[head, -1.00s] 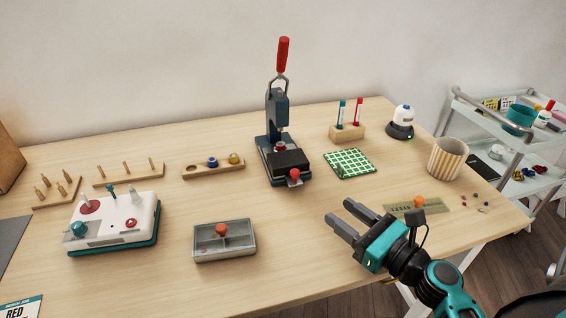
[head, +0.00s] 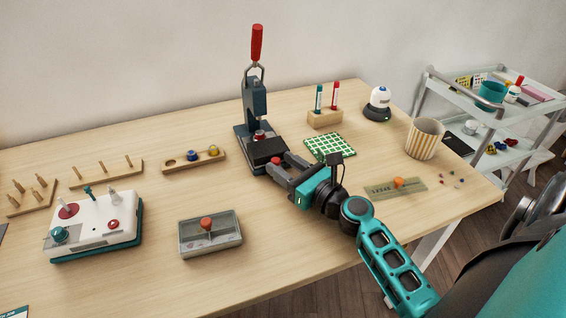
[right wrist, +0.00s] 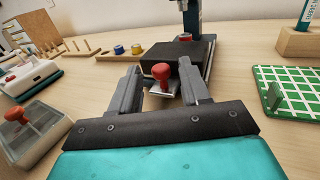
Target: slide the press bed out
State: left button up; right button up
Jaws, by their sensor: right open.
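The press (head: 255,105) stands at the back middle of the table, dark blue with a raised red lever handle. Its black bed (head: 264,151) sits at the press's front, with a red knob (head: 276,160) on its near end. The bed (right wrist: 172,58) and the red knob (right wrist: 161,72) also show in the right wrist view. My right gripper (head: 281,165) is open at the front of the bed. In the right wrist view its fingers (right wrist: 160,88) are on either side of the knob, with gaps visible. My left gripper is not in view.
A green checked mat (head: 330,147) lies right of the press. A wooden bobbin holder (head: 207,161) lies left, and a grey tray with a red knob (head: 211,243) stands in front. A striped cup (head: 424,140) and a ruler-like strip (head: 382,190) are at right.

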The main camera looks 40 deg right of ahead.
jog(key=shift+w, duration=0.4)
jog(key=shift+c, duration=0.2)
grip_shut()
jog(key=shift+a, duration=0.1)
